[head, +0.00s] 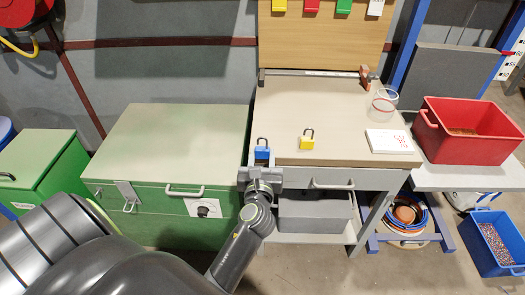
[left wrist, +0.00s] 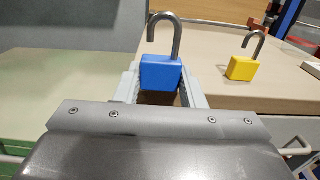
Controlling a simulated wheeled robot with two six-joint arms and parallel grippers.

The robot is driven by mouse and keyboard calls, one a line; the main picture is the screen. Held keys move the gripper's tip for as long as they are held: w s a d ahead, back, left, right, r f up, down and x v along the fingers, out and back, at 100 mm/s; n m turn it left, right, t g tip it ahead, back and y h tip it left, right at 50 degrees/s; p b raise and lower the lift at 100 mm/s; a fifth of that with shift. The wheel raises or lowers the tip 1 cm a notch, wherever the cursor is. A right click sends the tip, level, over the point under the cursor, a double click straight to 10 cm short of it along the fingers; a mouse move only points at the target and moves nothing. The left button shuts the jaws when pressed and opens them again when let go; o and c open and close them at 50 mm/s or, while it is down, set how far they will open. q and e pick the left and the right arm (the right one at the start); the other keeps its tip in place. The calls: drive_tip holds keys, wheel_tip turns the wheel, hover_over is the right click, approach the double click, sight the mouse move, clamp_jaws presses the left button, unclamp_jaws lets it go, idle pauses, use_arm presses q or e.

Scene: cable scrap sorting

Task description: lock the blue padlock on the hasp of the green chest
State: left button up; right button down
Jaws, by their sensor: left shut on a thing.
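The blue padlock (head: 262,153) is held in my left gripper (head: 261,168) at the front left corner of the workbench. In the left wrist view the padlock (left wrist: 161,72) is upright between the fingers, and its shackle is open, with one end free above the body. The green chest (head: 170,150) stands to the left of the workbench with its lid down. Its hasp (head: 127,194) is on the front at the left, apart from the gripper. My right gripper is not in view.
A yellow padlock (head: 307,140) with its shackle up stands on the workbench (head: 280,105), near a white card (head: 390,141). A red crate (head: 465,125) stands on the right. The chest has a front handle (head: 184,191). A smaller green chest (head: 35,165) is at far left.

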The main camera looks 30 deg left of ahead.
sight(263, 142)
use_arm(q)
drive_tip(key=b+x, duration=0.2)
drive_tip(key=x, duration=0.4)
drive_tip(key=shift+w+a+f, duration=0.1)
drive_tip(key=shift+w+a, duration=0.05)
drive_tip(key=shift+w, duration=0.1)
drive_tip(key=shift+w+a+f+b, duration=0.15)
drive_tip(key=shift+w+f+b, duration=0.1)
drive_tip(key=shift+b, duration=0.1)
drive_tip(key=shift+f+b, duration=0.15)
drive_tip(key=shift+b, duration=0.2)
drive_tip(key=shift+s, duration=0.1)
